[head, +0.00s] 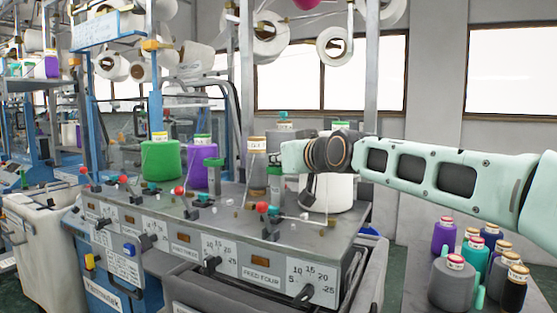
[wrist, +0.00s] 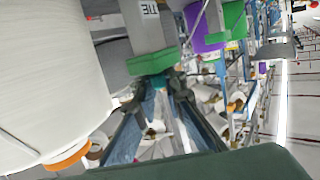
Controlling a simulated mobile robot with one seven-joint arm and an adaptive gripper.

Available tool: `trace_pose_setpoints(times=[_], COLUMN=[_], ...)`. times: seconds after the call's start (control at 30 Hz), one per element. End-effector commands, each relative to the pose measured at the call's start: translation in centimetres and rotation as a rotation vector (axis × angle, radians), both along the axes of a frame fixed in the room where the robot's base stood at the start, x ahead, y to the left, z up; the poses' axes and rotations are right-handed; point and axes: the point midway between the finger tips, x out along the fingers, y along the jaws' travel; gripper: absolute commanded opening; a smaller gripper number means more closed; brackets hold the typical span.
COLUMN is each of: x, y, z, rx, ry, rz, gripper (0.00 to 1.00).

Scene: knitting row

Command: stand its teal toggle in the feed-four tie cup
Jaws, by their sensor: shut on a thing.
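In the wrist view the feed-four tie cup (wrist: 147,25) is a grey post lettered TIE with a green rim (wrist: 152,62). My gripper's dark fingers (wrist: 160,88) are close to that rim, shut on a small teal piece, the teal toggle (wrist: 159,80). The toggle is mostly hidden between the fingers, and I cannot tell whether it is in the cup or only at its mouth. In the head view my gripper (head: 308,190) is beside the green-rimmed cup (head: 275,171), above the FEED FOUR label (head: 261,275); the toggle is not visible there.
A large white yarn cone (head: 338,193) stands close behind my gripper; it fills the left of the wrist view (wrist: 45,80). Purple (head: 198,163) and green (head: 160,160) cones stand to the left. Red-knobbed levers (head: 262,207) line the front deck. Small cones (head: 454,285) crowd the right table.

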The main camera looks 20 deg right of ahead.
Motion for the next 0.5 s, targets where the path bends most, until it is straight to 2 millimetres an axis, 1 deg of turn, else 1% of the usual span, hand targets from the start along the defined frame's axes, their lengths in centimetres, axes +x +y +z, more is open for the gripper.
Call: trace_pose_setpoints(times=[0.07, 0.1, 0.23, 0.27, 0.5], x=[0.0, 0.0, 0.0, 0.0, -0.01], y=[0.0, 0.0, 0.0, 0.0, 0.0], z=[0.02, 0.02, 0.02, 0.02, 0.01], rx=[0.0, 0.0, 0.0, 0.0, 0.0], ry=[0.0, 0.0, 0.0, 0.0, 0.0], rz=[0.0, 0.0, 0.0, 0.0, 0.0], gripper=[0.03, 0.15, 0.29, 0.3, 0.3])
